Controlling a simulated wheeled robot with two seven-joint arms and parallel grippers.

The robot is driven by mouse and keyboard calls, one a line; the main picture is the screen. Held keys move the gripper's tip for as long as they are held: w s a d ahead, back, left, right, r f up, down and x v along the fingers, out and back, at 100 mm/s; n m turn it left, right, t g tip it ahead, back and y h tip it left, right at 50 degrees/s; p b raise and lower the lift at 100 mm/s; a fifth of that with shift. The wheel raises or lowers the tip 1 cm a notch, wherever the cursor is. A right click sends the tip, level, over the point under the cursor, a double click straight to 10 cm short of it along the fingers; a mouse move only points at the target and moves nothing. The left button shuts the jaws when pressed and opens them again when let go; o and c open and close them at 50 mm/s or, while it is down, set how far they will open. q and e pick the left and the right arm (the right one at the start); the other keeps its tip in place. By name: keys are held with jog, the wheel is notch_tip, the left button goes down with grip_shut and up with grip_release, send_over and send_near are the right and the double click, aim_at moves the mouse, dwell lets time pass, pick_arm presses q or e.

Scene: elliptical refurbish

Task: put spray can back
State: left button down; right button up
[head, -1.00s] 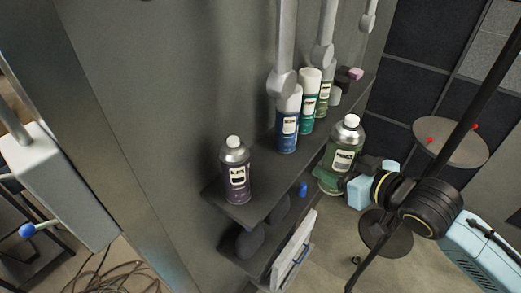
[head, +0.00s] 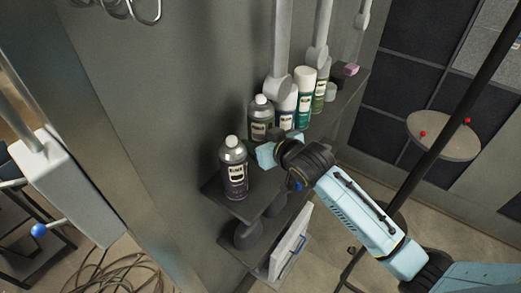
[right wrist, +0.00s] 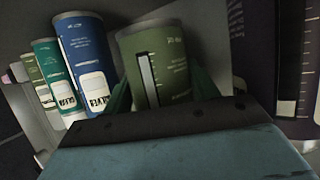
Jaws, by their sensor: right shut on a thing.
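The green spray can (head: 261,112) with a grey top is upright over the upper shelf (head: 244,207), between a dark purple can (head: 234,172) and a blue can (head: 287,108). My right gripper (head: 272,146) is shut on the green can, reaching in from the right. In the right wrist view the green can (right wrist: 160,68) stands between the fingers, with the blue can (right wrist: 85,60) to its left and the purple can (right wrist: 268,50) to its right. The can's base is hidden, so I cannot tell whether it touches the shelf. My left gripper is not in view.
Teal (head: 304,90) and olive (head: 319,95) cans stand farther along the shelf, with a pink item (head: 351,69) beyond. Grey posts (head: 279,50) rise near the wall. A lower shelf (head: 262,268) holds a white panel. A round stool (head: 444,137) stands at right.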

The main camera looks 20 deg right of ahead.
notch_tip(320, 180, down, 4)
jog(key=shift+r, duration=0.25)
jog(key=shift+w+f, duration=0.1)
jog(key=shift+f, duration=0.45)
jog(key=shift+f, duration=0.1)
jog(key=o, duration=1.1)
jog(key=shift+f, duration=0.1)
jog(key=shift+r+p, duration=0.2)
jog(key=shift+p, duration=0.1)
jog(key=v, duration=1.2)
jog(key=shift+f, duration=0.1)
